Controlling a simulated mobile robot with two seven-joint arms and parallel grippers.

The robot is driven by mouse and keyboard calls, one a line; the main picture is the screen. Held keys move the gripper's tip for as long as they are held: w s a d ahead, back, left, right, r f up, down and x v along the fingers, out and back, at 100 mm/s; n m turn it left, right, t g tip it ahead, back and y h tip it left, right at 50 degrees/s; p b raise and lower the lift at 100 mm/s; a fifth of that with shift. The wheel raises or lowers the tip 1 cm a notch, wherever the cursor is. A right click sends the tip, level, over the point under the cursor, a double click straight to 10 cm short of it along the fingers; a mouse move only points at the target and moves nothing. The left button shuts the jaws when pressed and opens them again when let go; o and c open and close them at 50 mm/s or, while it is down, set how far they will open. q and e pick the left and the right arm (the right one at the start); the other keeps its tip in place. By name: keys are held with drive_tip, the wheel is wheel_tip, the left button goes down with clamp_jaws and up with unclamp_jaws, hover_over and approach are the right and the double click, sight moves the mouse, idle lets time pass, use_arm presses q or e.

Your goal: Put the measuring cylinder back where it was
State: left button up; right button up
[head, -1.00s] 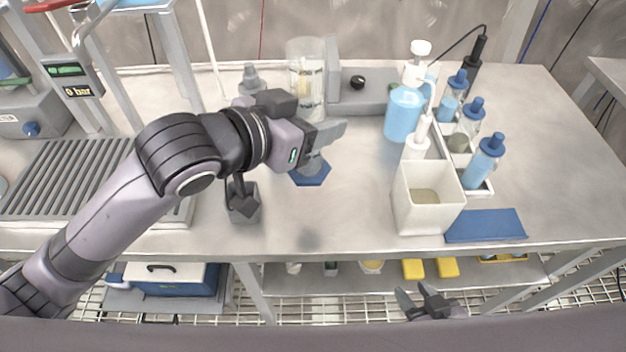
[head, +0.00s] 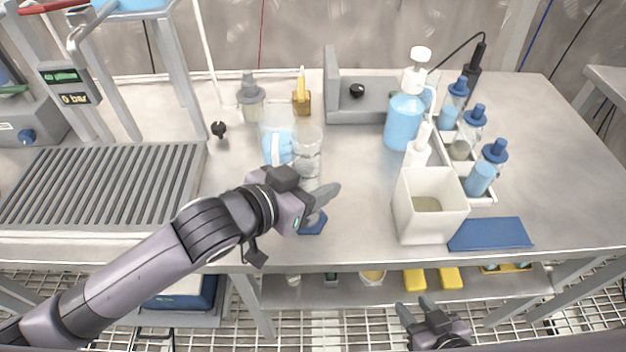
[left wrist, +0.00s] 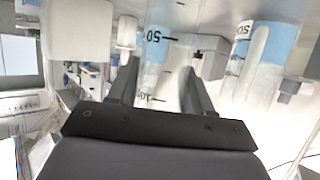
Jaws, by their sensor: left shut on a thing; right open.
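The measuring cylinder is clear, with a blue foot (head: 314,225). In the head view its clear tube (head: 308,148) rises behind my left gripper (head: 326,204), which is shut on it. It looks upright, near the table's front edge; I cannot tell whether the foot touches the table. In the left wrist view the marked tube (left wrist: 160,45) lies between the fingers (left wrist: 157,85). My arm hides part of the tube. My right gripper (head: 421,308) is open and empty, low in front of the table.
A beaker of blue liquid (head: 276,145) stands close behind-left of the cylinder. A square white container (head: 430,205) and blue mat (head: 490,234) are to the right. A grey stirrer-like device (head: 375,108) stands behind. The table between cylinder and white container is clear.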

use_arm(q)
drive_tip(key=o, duration=1.1)
drive_tip(key=shift+f, duration=0.1)
drive_tip(key=shift+r, duration=0.2)
drive_tip(key=v, duration=1.2)
drive_tip(key=shift+f, duration=0.15)
